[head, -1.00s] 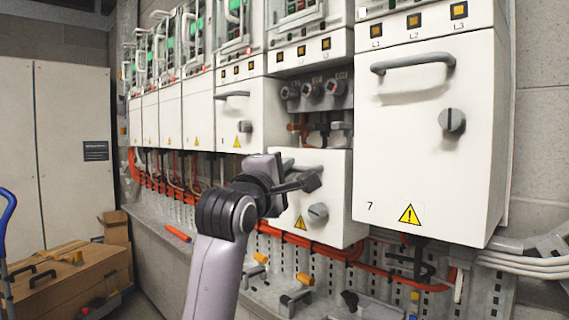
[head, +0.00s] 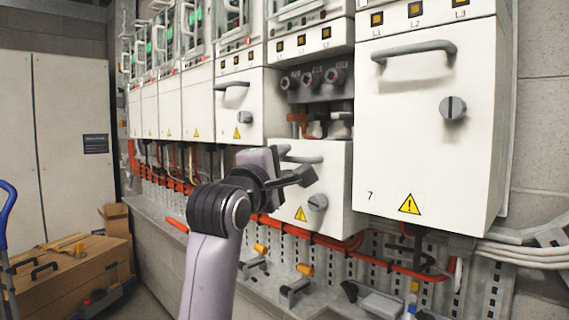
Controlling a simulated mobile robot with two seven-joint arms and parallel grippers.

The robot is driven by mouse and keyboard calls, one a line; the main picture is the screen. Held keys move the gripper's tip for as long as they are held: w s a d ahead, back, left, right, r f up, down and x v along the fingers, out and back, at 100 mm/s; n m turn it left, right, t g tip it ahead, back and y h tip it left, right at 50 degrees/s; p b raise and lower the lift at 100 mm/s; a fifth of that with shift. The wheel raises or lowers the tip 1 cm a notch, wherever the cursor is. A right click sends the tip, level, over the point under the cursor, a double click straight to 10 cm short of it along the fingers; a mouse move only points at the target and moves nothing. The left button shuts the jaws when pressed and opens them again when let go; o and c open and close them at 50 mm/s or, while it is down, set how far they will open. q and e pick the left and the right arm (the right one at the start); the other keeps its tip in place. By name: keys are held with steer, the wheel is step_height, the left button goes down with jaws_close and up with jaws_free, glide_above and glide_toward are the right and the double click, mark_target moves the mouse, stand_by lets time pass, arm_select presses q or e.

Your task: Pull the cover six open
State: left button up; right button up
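Cover six, as I take it from the cover numbered 7 beside it, is the white panel (head: 335,185) with a round grey knob and a yellow warning triangle. It sits lower than its neighbours, with dark terminals and a copper-coloured part exposed above it. Its grey handle (head: 312,159) shows near its top edge, partly hidden by my gripper. My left gripper (head: 291,166) is in front of the cover's upper left, close to the handle. Its fingers look apart, with nothing visibly held; I cannot tell whether they touch the handle. My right gripper is not in view.
The large cover numbered 7 (head: 430,120) stands out at the right. More white covers (head: 238,105) run along the row to the left. Orange cables and a grey ledge with clips lie below. A wooden crate (head: 85,270) is on the left, by a blue-handled cart.

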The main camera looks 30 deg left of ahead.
arm_select(q)
steer(key=shift+s+d+f, duration=0.1)
steer(key=shift+s+f, duration=0.1)
steer(key=shift+s, duration=0.7)
steer(key=shift+s+f, duration=0.15)
steer(key=shift+s, duration=0.8)
steer(key=shift+s+d+f, duration=0.1)
steer(key=shift+s+f, duration=0.1)
steer(key=shift+s, duration=0.7)
steer(key=shift+w+f, duration=0.1)
step_height(320, 180, down, 30)
steer(key=d+m+g+h+p, duration=0.25)
steer(key=m+g+p, duration=0.2)
steer(key=m, duration=0.75)
steer(key=s+d+f+m+g+p, duration=0.1)
steer(key=s+f+m, duration=0.4)
steer(key=s+f, duration=0.6)
steer(key=s+d+f+m+g+h+p, duration=0.1)
steer(key=s+f+m+g, duration=0.3)
steer(key=s+f, duration=0.7)
steer(key=shift+s+d+m+p, duration=0.35)
steer(key=shift+d+m+p, duration=0.2)
steer(key=shift+d, duration=0.15)
